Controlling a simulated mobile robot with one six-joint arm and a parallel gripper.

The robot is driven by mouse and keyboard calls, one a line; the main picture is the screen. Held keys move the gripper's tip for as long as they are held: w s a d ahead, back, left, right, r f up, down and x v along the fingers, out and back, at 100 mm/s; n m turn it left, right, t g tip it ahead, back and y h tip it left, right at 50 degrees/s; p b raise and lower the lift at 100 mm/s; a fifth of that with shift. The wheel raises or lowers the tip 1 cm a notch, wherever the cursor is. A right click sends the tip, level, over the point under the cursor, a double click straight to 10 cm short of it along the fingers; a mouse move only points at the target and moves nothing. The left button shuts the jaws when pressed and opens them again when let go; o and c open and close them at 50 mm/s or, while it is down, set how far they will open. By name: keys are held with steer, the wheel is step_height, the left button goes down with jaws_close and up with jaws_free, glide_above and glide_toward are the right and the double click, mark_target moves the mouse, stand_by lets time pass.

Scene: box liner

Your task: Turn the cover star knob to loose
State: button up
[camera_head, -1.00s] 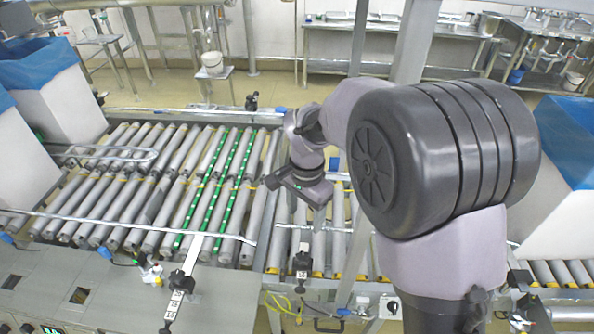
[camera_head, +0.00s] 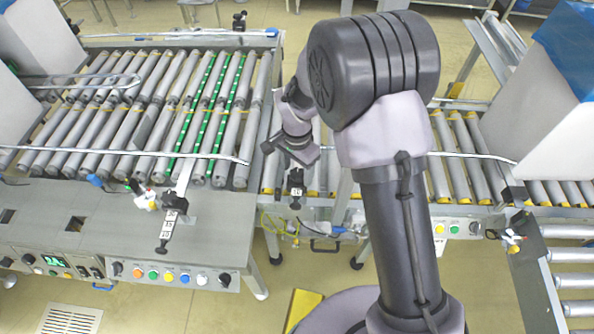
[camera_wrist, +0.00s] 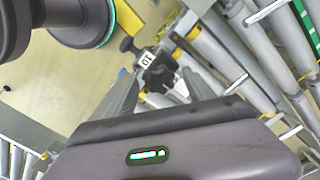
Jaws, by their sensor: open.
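A black star knob (camera_head: 296,180) with a white number label stands at the front edge of the roller conveyor, right of the green-striped rollers. It also shows in the wrist view (camera_wrist: 160,72), with its label at the left. I cannot tell for certain that it is the cover knob. My gripper (camera_head: 305,158) is just behind and above this knob in the head view. In the wrist view my gripper (camera_wrist: 157,82) is open, with the knob between its finger tips in the picture. No contact is visible; the knob's turn position cannot be read.
Another black knob (camera_head: 163,245) with a labelled strip sits on the grey front table (camera_head: 215,205). A control panel (camera_head: 150,272) with coloured buttons is below. A white bin (camera_head: 530,125) stands right.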

jaws_close()
steer(key=shift+r, duration=0.1)
